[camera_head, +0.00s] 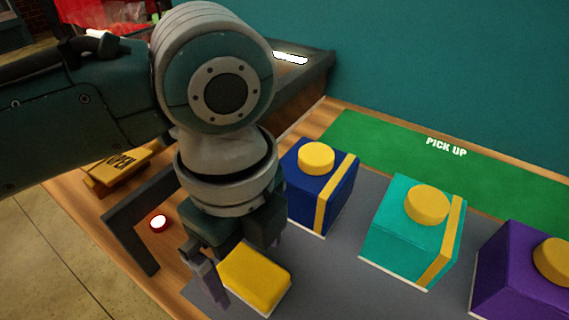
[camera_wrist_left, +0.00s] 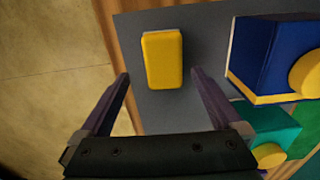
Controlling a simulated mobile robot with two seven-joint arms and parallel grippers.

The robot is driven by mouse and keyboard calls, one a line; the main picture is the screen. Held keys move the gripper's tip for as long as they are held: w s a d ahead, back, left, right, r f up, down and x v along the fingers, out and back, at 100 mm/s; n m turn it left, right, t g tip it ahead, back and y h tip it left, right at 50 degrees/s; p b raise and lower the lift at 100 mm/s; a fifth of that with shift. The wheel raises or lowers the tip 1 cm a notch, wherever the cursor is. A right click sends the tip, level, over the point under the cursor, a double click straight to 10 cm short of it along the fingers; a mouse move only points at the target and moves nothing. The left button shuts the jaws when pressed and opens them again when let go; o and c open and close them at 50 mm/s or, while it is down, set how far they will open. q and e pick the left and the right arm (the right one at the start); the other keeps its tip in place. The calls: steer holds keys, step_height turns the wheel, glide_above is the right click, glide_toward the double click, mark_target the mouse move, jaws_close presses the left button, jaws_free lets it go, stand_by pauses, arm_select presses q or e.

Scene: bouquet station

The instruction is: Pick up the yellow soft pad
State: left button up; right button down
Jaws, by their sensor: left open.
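The yellow soft pad (camera_head: 255,276) lies on the grey mat (camera_head: 340,270) near its front left part. It is a rounded yellow block with a pale underside. My left gripper (camera_head: 247,283) is above the pad and pointing down, with one finger showing at the pad's left side. In the left wrist view the pad (camera_wrist_left: 162,58) shows ahead, between the directions of the two open fingers (camera_wrist_left: 160,78). The fingers look empty. I cannot tell how high they are above the mat. My right gripper is in neither view.
A blue box (camera_head: 318,195) with a yellow band and knob stands right of my left wrist. A teal box (camera_head: 410,240) and a purple box (camera_head: 510,280) stand farther right. A green "PICK UP" strip (camera_head: 400,138) runs behind.

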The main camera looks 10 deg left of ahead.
mark_target(256, 274)
arm_select(q)
steer(key=f, duration=0.4)
steer(key=shift+w+d+f+b, duration=0.2)
steer(key=shift+w+f+b, duration=0.05)
steer(key=shift+f+b, duration=0.1)
steer(key=c, duration=1.4)
step_height(256, 274, up, 20)
steer(key=p, duration=0.4)
